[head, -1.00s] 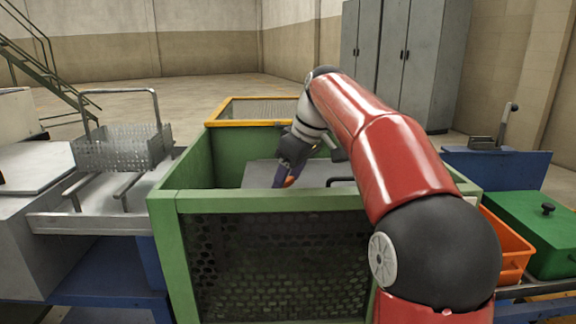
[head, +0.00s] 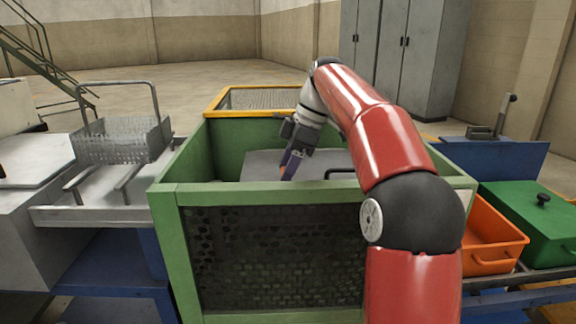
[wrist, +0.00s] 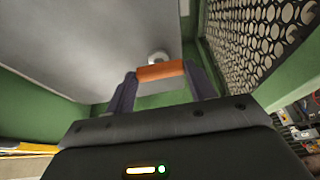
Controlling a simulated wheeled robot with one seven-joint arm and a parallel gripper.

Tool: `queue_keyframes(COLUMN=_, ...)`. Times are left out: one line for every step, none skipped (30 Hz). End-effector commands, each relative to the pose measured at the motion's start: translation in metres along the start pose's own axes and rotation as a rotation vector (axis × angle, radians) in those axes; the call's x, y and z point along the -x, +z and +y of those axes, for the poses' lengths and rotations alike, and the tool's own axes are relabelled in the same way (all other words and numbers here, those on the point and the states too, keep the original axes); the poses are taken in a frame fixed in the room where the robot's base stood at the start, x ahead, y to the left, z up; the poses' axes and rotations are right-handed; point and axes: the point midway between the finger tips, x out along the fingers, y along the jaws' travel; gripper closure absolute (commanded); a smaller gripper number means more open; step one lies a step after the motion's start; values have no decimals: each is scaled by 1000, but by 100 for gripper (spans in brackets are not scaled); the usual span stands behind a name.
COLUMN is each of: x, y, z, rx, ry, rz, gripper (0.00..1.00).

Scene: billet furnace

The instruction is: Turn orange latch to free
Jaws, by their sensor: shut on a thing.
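The orange latch (wrist: 161,71) is a short bar that lies across between my fingertips in the wrist view, in front of a round grey pivot (wrist: 158,57) by the edge of a grey plate (wrist: 110,35). In the head view only a small bit of the latch (head: 283,172) shows beside my fingers. My gripper (head: 289,172) reaches down into the green bin over the plate. It also shows in the wrist view (wrist: 163,78), its two dark fingers shut on the latch's ends.
The green bin (head: 168,235) has tall walls and perforated mesh close around my gripper. A black handle (head: 342,173) stands on the plate to the right. A wire basket (head: 120,143) is at left; an orange bin (head: 490,258) and green box (head: 535,225) are at right.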

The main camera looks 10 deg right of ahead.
Motion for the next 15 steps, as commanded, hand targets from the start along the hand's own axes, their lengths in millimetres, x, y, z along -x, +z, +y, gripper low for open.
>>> queue_keyframes(x=0, y=0, z=0, rx=6, ry=0, rz=0, gripper=68)
queue_keyframes(x=0, y=0, z=0, rx=7, ry=-1, rz=-1, gripper=68)
queue_keyframes(x=0, y=0, z=0, rx=9, ry=-2, rz=-1, gripper=68)
queue_keyframes(x=0, y=0, z=0, rx=10, ry=-2, rz=-1, gripper=68)
queue_keyframes(x=0, y=0, z=0, rx=10, ry=-2, rz=-1, gripper=68)
queue_keyframes(x=0, y=0, z=0, rx=11, ry=-2, rz=-1, gripper=68)
queue_keyframes(x=0, y=0, z=0, rx=11, ry=-2, rz=-1, gripper=68)
queue_keyframes(x=0, y=0, z=0, rx=11, ry=-2, rz=-1, gripper=68)
queue_keyframes(x=0, y=0, z=0, rx=10, ry=-2, rz=-1, gripper=68)
queue_keyframes(x=0, y=0, z=0, rx=10, ry=-2, rz=-1, gripper=68)
queue_keyframes(x=0, y=0, z=0, rx=10, ry=-2, rz=-1, gripper=68)
queue_keyframes(x=0, y=0, z=0, rx=10, ry=-2, rz=-1, gripper=68)
queue_keyframes(x=0, y=0, z=0, rx=10, ry=-2, rz=-1, gripper=68)
queue_keyframes(x=0, y=0, z=0, rx=10, ry=-2, rz=-1, gripper=42)
queue_keyframes(x=0, y=0, z=0, rx=10, ry=-2, rz=-1, gripper=36)
